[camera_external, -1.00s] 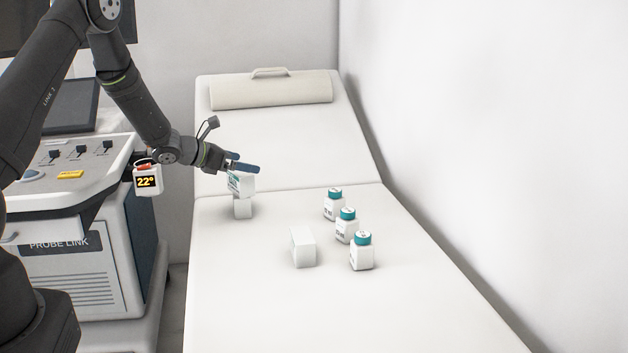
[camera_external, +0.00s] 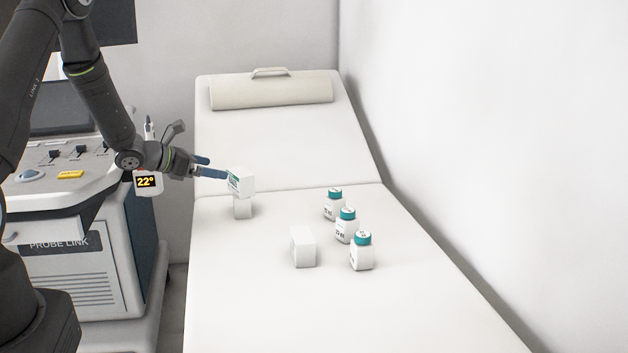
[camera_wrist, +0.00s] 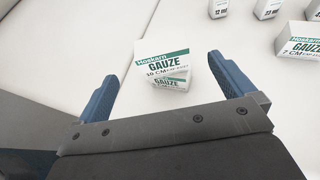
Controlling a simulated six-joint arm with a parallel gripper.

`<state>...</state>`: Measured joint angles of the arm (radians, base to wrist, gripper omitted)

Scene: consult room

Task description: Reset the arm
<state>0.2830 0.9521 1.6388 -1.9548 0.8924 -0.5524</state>
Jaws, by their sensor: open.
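My gripper (camera_external: 207,167) is open and empty at the left edge of the exam couch, just left of a small stack of gauze boxes. In the wrist view its two blue fingers (camera_wrist: 165,85) stand apart, with the stack beyond and between their tips. The upper gauze box (camera_external: 241,182) is white with a green label and rests, turned a little, on the lower gauze box (camera_external: 243,208). The wrist view shows the upper box's "GAUZE 10 CM" label (camera_wrist: 163,66) and part of the lower box (camera_wrist: 176,84). My gripper appears clear of both boxes.
Another gauze box (camera_external: 303,247) stands mid-couch. Several teal-capped bottles (camera_external: 347,226) stand right of it. The couch (camera_external: 262,305) is bare in front. A wall (camera_external: 500,150) bounds the right.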

